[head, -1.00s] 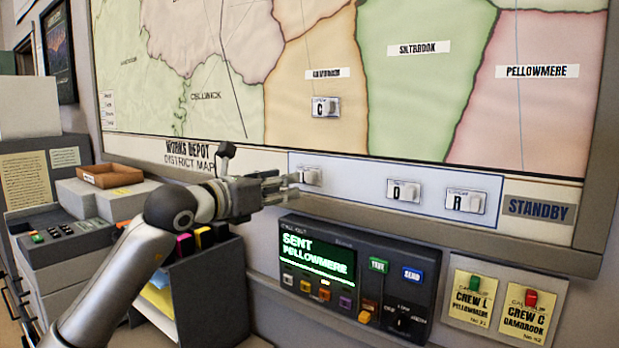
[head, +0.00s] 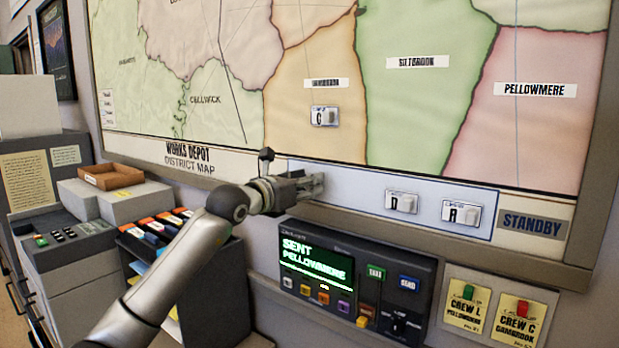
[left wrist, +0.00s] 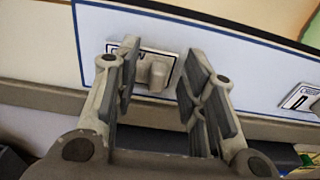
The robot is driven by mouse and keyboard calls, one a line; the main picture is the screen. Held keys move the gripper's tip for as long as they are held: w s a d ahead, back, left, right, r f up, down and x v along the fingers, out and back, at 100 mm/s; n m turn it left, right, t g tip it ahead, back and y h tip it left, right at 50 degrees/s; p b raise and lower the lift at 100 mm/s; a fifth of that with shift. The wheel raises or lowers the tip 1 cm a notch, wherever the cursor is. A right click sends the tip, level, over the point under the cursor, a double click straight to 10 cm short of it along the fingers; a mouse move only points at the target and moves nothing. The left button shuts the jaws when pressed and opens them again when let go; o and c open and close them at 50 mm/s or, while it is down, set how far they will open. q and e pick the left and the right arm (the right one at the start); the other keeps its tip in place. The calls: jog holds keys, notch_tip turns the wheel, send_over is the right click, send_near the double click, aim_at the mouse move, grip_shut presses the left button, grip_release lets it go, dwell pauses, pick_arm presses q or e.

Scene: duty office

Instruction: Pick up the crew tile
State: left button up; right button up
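A white crew tile (left wrist: 145,66) with a raised grip knob sits at the left part of the standby strip (head: 350,192). In the head view my gripper hides it, and its letter is not readable now. My left gripper (head: 312,186) is at the strip; in the left wrist view the gripper (left wrist: 162,66) is open, with one finger on each side of the knob and gaps visible. Tile D (head: 401,202) and tile R (head: 461,213) sit further right on the strip. Tile C (head: 325,116) is on the map's orange district. My right gripper is not in view.
Below the strip is a console (head: 350,285) whose screen reads "SENT PELLOWMERE". Cards for Crew L (head: 467,308) and Crew C (head: 518,320) hang to its right. A rack of coloured folders (head: 165,225) and a brown tray (head: 111,176) stand at left.

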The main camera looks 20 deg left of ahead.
pick_arm(q)
jog(key=shift+w, duration=0.2)
grip_shut()
dwell(0.4)
